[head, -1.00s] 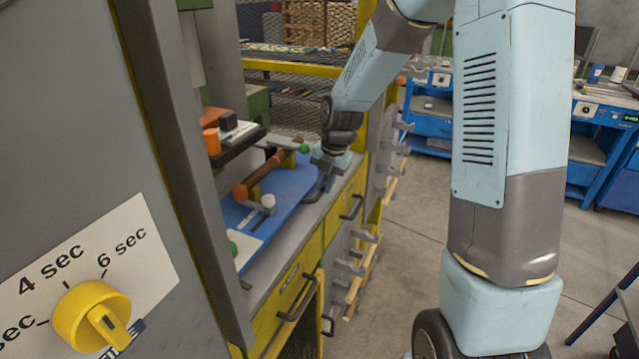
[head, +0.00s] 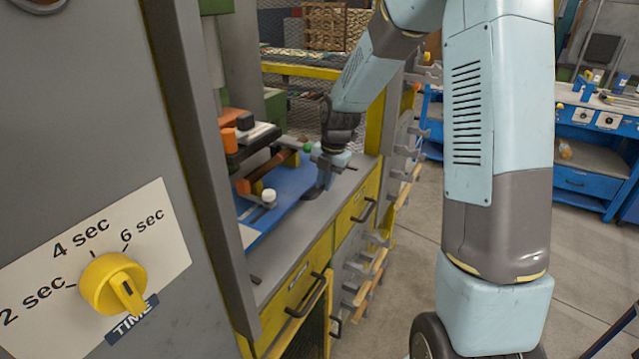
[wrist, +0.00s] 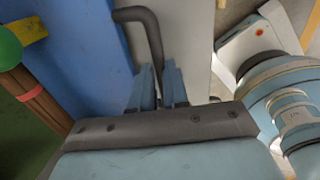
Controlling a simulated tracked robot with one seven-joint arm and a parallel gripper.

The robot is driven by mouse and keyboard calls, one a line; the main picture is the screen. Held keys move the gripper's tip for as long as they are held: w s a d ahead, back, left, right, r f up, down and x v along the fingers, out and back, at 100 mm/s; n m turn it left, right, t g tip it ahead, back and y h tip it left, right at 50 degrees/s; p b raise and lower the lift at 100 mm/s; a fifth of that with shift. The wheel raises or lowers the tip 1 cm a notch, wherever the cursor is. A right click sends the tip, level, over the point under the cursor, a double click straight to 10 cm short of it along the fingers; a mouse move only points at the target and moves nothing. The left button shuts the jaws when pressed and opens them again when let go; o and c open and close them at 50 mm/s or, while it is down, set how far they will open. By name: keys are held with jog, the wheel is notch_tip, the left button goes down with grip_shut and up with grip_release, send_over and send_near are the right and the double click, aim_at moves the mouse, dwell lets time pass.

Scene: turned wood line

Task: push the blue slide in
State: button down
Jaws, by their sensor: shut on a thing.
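The blue slide (head: 285,192) is a flat blue plate on the grey bench, partly beneath the press head. It carries a brown turned rod (head: 268,166), and a clamp with a white knob (head: 268,196). My gripper (head: 324,178) is at the slide's right, front side, shut on its dark bent handle (head: 311,193). In the wrist view the handle (wrist: 146,22) runs from the blue plate (wrist: 80,45) down between my fingers (wrist: 160,85). The slide's far inner end is hidden behind the grey machine post.
A grey panel with a yellow time dial (head: 113,284) stands close at left. The dark press head (head: 248,142) hangs over the slide. Yellow drawers (head: 357,210) with dark handles are under the bench. Blue workbenches (head: 590,165) stand behind at right; the floor between is clear.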

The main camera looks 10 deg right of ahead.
jog(key=shift+w+a+r, duration=0.1)
jog(key=shift+w+a, duration=0.05)
jog(key=shift+a, duration=0.15)
jog(key=c, duration=1.1)
grip_release()
jog(key=r, duration=0.4)
jog(key=s+d+r, duration=0.1)
jog(key=r, duration=0.4)
jog(key=d+r, duration=0.1)
jog(key=r, duration=0.3)
jog(key=shift+s+r, duration=0.15)
jog(key=shift+s, duration=0.15)
